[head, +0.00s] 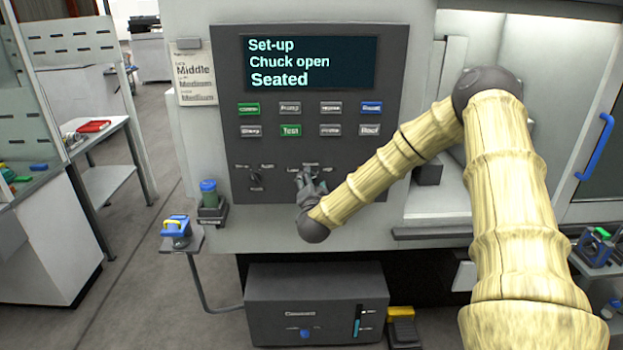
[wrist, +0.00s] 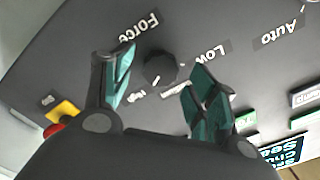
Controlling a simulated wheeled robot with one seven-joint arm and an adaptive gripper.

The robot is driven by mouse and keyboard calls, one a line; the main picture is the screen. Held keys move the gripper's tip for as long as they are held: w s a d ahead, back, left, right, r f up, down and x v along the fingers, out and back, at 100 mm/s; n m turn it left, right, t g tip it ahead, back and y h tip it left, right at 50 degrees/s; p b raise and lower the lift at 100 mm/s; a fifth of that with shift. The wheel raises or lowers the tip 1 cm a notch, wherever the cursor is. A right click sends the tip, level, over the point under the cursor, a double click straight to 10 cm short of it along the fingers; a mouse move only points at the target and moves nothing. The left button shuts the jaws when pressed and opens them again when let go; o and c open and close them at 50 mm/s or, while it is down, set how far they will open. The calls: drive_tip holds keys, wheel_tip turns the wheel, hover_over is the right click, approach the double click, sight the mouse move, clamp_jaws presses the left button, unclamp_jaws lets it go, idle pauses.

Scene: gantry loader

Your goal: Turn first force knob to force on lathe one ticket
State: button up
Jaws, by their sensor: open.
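The force knob (wrist: 160,68) is a dark round knob on the grey panel, near the labels Force (wrist: 138,26) and Low (wrist: 210,52) in the wrist view. My gripper (wrist: 158,58) is open, with one teal-padded finger on each side of the knob. I cannot tell whether the pads touch it, and the knob's setting is unclear. In the head view my gripper (head: 312,182) is at the panel's lower right and hides most of the knob. A paper ticket (head: 195,80) left of the panel reads Middle, Medium, Medium; its smaller lines are unreadable.
The screen (head: 310,63) reads Set-up, Chuck open, Seated. Several push buttons (head: 290,130) sit below it. Another knob (head: 256,178) is left of my gripper. A red button (wrist: 54,131) on yellow shows in the wrist view.

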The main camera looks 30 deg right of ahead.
drive_tip(key=shift+w+d, duration=0.2)
drive_tip(key=shift+w, duration=0.1)
drive_tip(key=c, duration=1)
drive_tip(key=shift+n, duration=0.4)
drive_tip(key=n+b, duration=0.3)
drive_tip(key=n, duration=0.7)
drive_tip(key=shift+a+n+b, duration=0.1)
drive_tip(key=shift+n+b, duration=0.2)
drive_tip(key=shift+b, duration=0.1)
drive_tip(key=shift+n, duration=0.3)
